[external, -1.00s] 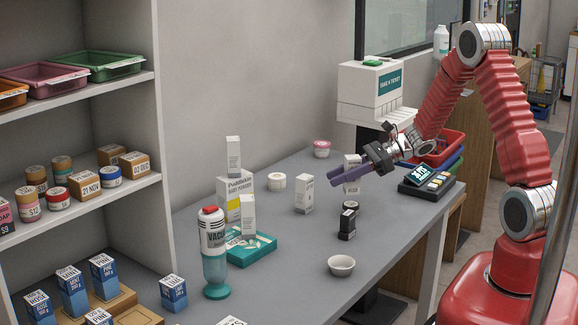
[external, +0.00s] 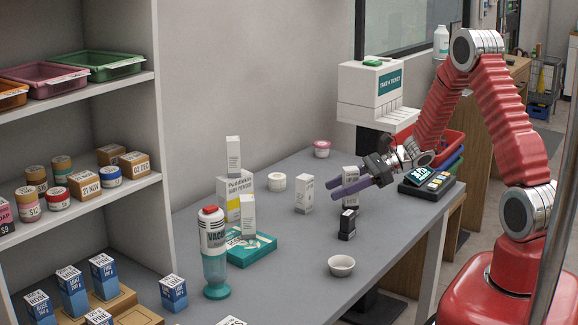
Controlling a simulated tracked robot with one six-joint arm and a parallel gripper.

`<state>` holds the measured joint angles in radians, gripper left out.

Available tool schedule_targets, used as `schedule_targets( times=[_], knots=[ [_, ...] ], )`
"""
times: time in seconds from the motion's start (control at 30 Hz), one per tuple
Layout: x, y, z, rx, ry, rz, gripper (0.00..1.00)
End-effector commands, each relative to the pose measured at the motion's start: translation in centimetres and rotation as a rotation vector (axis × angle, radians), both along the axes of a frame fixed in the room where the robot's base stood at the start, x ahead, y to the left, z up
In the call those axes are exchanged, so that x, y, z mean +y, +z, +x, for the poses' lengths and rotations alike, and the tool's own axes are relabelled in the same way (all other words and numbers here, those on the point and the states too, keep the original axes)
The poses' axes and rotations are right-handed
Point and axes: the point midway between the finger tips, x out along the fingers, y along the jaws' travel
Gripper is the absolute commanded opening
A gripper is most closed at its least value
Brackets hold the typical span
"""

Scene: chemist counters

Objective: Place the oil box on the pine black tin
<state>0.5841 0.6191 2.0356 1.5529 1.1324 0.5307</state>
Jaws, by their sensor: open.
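My gripper (external: 334,190) is open and empty, with its purple fingers above the counter, pointing left. A dark, tin-like item (external: 347,228) with a white label stands on the counter just below the fingers; its label is too small to read. A slim white box (external: 304,195) stands upright to the left of the fingertips. Another white box (external: 350,174) stands behind the fingers and is partly hidden by them. I cannot tell which one is the oil box.
A white bowl (external: 341,265) sits near the counter's front edge. A teal box (external: 258,249), a vacuum-labelled bottle (external: 214,255), a white jar (external: 277,182) and a pink-lidded tub (external: 322,149) stand around. A card terminal (external: 428,184) is at the right. The counter (external: 295,240) is clear in its middle.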

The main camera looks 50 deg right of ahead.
Motion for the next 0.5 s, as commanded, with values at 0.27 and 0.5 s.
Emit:
schedule_targets(
  times=[0.27,0.5],
  knots=[
    [0.0,0.2,0.0,0.000,0.000,0.000,0.46],
    [-1.4,1.0,-1.3,-0.002,-0.003,0.000,0.46]
  ],
)
